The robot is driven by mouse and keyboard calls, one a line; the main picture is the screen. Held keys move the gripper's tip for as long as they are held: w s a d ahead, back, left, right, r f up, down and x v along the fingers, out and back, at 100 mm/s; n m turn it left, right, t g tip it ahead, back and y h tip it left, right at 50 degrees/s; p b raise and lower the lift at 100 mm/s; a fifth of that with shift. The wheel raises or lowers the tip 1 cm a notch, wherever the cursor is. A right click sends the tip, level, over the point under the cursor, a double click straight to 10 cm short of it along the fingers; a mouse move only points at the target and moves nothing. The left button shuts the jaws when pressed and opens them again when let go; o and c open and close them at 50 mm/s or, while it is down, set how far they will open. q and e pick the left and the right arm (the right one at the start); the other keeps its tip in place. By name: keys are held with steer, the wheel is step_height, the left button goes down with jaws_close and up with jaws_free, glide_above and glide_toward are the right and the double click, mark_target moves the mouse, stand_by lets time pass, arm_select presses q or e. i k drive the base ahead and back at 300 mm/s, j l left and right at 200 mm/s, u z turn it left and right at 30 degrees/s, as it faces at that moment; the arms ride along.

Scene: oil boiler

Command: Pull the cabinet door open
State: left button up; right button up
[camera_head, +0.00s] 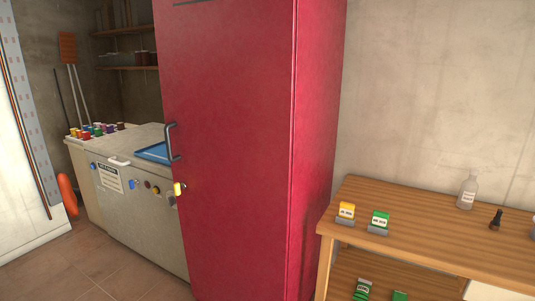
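A tall red cabinet (235,150) stands in the middle of the head view. Its front door looks closed, with no gap that I can see along its edges. A dark bar handle (170,142) is fixed upright near the door's left edge. A yellow piece (179,188), perhaps a key or lock, sits just below the handle. The cabinet's bottom and top run out of the picture. Neither of my grippers shows in the view.
A grey machine (145,210) with knobs and a blue tray (153,152) stands left of the cabinet. A wooden table (430,240) with small labelled boxes and a bottle (467,191) stands at the right. Tiled floor (90,265) is clear at the lower left.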

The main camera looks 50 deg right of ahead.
mark_target(226, 68)
steer(key=z, duration=1.2)
steer(key=i+j, duration=0.25)
